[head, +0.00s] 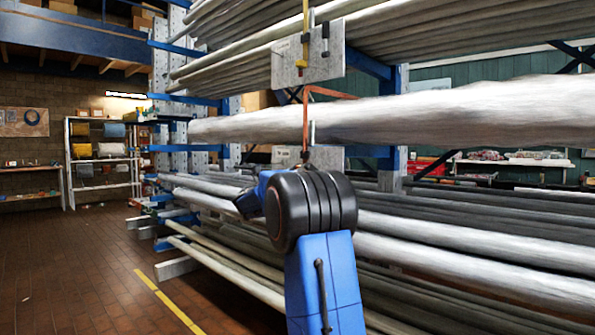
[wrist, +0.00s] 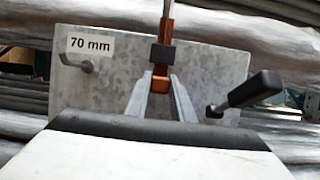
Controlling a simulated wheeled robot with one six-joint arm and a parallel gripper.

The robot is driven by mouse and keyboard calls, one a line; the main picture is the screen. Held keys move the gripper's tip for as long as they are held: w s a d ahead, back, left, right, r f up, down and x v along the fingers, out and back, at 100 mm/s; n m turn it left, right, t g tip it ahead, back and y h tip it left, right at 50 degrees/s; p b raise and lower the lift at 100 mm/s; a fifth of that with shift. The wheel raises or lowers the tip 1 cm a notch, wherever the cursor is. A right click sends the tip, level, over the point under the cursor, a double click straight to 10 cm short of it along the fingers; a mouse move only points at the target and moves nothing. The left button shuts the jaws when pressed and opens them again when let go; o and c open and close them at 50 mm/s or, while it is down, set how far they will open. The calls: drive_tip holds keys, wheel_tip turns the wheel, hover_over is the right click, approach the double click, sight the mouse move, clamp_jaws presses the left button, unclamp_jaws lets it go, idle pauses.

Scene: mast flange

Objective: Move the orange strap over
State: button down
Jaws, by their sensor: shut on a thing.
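The orange strap (head: 306,115) runs over the top of a thick silver pipe (head: 450,112) in the head view and hangs down its front. In the wrist view the strap's lower end (wrist: 161,84), with a black band above it, is between my gripper's fingertips (wrist: 161,78). My gripper is shut on it. A grey metal plate (wrist: 215,68) labelled 70 mm stands behind the strap end. It has a peg (wrist: 86,66) at left and a black-handled lever (wrist: 255,89) at right. In the head view my arm hides my gripper and most of this plate.
An upper plate (head: 285,68) with a yellow strap (head: 305,20) stands above. Long pipes lie on a blue rack (head: 385,165) above and below the thick pipe. The brown floor (head: 75,260) at left is clear, with a yellow line (head: 165,300).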

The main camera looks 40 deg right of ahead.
wheel_tip(320, 180, down, 5)
drive_tip(key=shift+f, duration=0.2)
drive_tip(key=c, duration=1.5)
unclamp_jaws()
drive_tip(key=v, duration=1.7)
drive_tip(key=shift+s+a+f, duration=0.1)
drive_tip(key=shift+a+f, duration=0.05)
drive_tip(key=shift+a, duration=0.05)
